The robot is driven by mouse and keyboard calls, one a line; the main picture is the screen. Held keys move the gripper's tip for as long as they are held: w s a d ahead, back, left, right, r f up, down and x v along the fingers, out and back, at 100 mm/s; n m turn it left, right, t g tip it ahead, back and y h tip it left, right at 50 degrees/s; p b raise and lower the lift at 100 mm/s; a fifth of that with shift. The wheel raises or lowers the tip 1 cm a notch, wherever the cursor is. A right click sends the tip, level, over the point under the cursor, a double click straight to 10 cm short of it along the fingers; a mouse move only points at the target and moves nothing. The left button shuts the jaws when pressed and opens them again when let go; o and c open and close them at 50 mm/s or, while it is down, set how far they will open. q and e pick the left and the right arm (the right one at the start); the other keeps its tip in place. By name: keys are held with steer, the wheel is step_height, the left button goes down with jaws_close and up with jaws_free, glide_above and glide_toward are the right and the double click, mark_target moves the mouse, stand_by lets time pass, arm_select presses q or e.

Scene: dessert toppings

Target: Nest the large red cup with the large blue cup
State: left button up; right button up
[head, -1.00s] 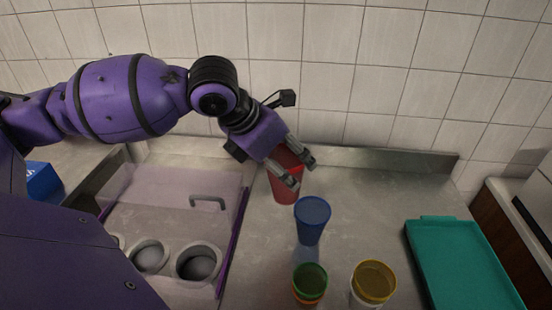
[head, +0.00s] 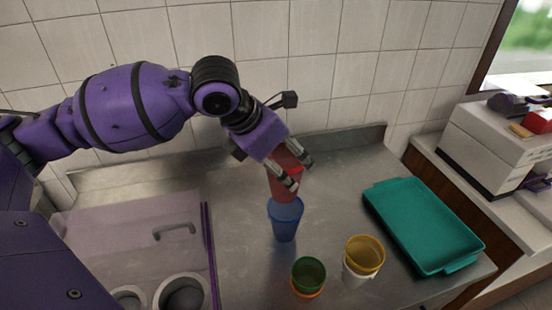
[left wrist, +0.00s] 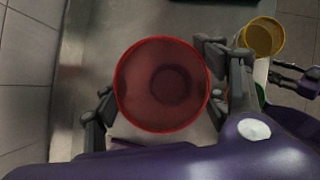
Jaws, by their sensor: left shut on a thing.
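The large red cup (head: 283,184) is upright in my left gripper (head: 299,175), whose fingers close around its sides. In the left wrist view the red cup (left wrist: 162,85) is seen from above, empty, between the fingers of the left gripper (left wrist: 160,92). The large blue cup (head: 285,222) stands upright on the counter directly below the red cup in the head view. The red cup's base overlaps the blue rim; I cannot tell whether it is inside or just above. In the left wrist view the red cup hides the blue one. What seems my right gripper (left wrist: 296,79) shows at the right edge there.
A green cup (head: 309,272) with an orange one under it, and a yellow cup (head: 365,252) in a white one, stand in front. A teal tray (head: 425,225) lies to the right. A clear lid (head: 130,225) with a handle is at the left. The tiled wall is behind.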

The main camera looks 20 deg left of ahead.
arm_select(q)
steer(key=shift+d+f, duration=0.1)
steer(key=shift+d, duration=0.1)
steer(key=shift+f, duration=0.2)
step_height(320, 180, down, 2)
steer(key=shift+d+f+b, duration=0.1)
steer(key=shift+b, duration=0.45)
steer(key=shift+f+b, duration=0.3)
steer(key=shift+f, duration=0.35)
steer(key=shift+f+b, duration=0.55)
steer(key=shift+f, duration=0.4)
step_height(320, 180, down, 2)
steer(key=shift+b, duration=0.6)
steer(key=shift+f+b, duration=0.4)
steer(key=shift+f, duration=1.7)
arm_select(e)
steer(key=s+d+f, duration=0.2)
steer(key=s+f, duration=0.1)
steer(key=f, duration=0.2)
steer(key=shift+f+g+h, duration=0.15)
steer(key=shift+g+h, duration=0.15)
